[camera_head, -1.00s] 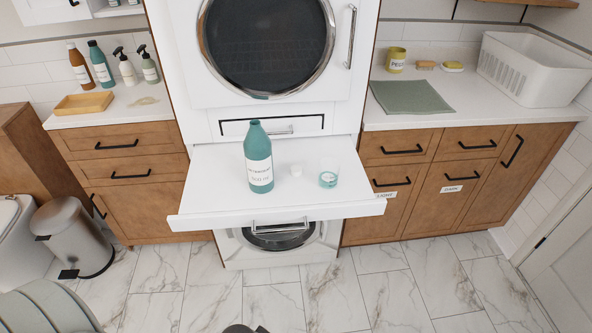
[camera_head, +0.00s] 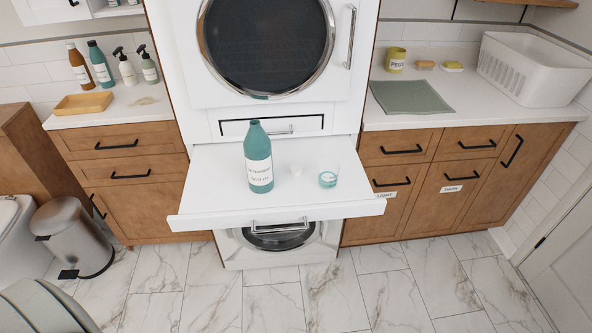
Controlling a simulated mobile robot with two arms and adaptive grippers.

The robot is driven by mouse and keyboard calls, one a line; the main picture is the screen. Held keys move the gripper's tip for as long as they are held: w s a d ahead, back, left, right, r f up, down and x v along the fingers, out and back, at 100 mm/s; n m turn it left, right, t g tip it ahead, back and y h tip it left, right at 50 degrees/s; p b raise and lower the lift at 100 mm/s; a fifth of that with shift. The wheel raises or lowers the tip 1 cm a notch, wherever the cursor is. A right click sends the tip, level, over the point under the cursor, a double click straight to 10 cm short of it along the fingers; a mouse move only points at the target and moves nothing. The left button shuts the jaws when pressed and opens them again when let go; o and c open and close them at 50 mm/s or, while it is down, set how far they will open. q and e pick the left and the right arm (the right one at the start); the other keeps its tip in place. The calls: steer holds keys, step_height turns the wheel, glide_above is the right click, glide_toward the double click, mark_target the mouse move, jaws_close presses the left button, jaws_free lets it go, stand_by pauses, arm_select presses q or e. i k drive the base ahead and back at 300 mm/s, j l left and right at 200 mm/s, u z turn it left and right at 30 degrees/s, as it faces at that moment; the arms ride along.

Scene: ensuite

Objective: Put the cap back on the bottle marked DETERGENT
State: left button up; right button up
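A teal bottle (camera_head: 258,158) with a white label stands upright on the white pull-out shelf (camera_head: 215,200) between the two machines. The label's text is small but appears to read DETERGENT. A small white cap (camera_head: 297,171) sits on the shelf just right of the bottle, apart from it. A clear cup with teal liquid (camera_head: 328,179) stands right of the cap. Neither of my grippers shows in the head view.
A left counter holds several bottles and a yellow tray (camera_head: 83,103). The right counter holds a green mat (camera_head: 411,96), a yellow cup (camera_head: 396,60) and a white basket (camera_head: 530,70). A metal bin (camera_head: 75,236) stands on the floor at left. The shelf's left part is clear.

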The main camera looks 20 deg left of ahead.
mark_target(257, 147)
steer(key=i+l, duration=0.3)
steer(key=i, duration=0.25)
steer(key=i+l, duration=0.35)
steer(key=i, duration=0.2)
steer(key=u, duration=1.65)
